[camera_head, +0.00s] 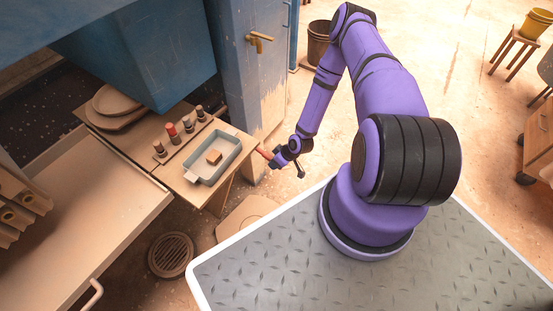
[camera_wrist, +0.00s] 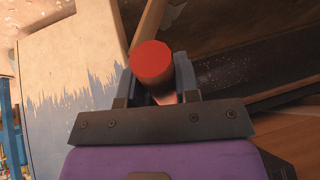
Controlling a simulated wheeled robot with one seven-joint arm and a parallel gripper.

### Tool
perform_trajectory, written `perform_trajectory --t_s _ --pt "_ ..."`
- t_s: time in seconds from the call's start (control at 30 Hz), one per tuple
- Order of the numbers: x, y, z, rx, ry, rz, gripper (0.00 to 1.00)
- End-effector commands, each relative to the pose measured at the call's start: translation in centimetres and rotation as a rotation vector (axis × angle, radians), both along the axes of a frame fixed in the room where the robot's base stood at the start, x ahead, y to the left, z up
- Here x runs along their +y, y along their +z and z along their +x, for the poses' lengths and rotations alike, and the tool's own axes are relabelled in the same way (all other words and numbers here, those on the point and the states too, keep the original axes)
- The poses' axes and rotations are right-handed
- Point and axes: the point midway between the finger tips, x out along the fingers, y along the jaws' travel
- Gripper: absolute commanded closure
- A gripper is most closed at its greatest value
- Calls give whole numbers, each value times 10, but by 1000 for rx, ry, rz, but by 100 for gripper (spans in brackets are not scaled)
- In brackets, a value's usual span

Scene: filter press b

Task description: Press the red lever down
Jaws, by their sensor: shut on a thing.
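The red lever (camera_head: 264,153) sticks out at the right side of the small wooden table. Its round red end (camera_wrist: 152,62) shows large between the fingers in the wrist view. My gripper (camera_head: 273,160) is at the lever, low beside the table edge. In the wrist view my gripper (camera_wrist: 154,84) has one finger on each side of the lever and is shut on it. The lever's far end and its mount are hidden.
A grey tray (camera_head: 230,153) with a brown block (camera_head: 214,157) sits on the wooden table (camera_head: 200,192). Several small knobs, one red (camera_head: 171,129), stand behind it. A blue cabinet (camera_head: 243,75) rises behind. A round floor drain (camera_head: 170,254) lies in front.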

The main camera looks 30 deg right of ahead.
Motion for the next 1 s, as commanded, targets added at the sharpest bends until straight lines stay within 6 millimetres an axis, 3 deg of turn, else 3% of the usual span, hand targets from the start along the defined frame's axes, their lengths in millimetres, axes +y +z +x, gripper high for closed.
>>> perform_trajectory --t_s 0.5,0.53,0.63,1.0 --pt "0 -7 0 -12 2 4 100" --pt "0 -7 0 -11 2 4 68" --pt "0 -6 0 -11 1 5 45" --pt "-2 -1 -1 -14 0 5 45"
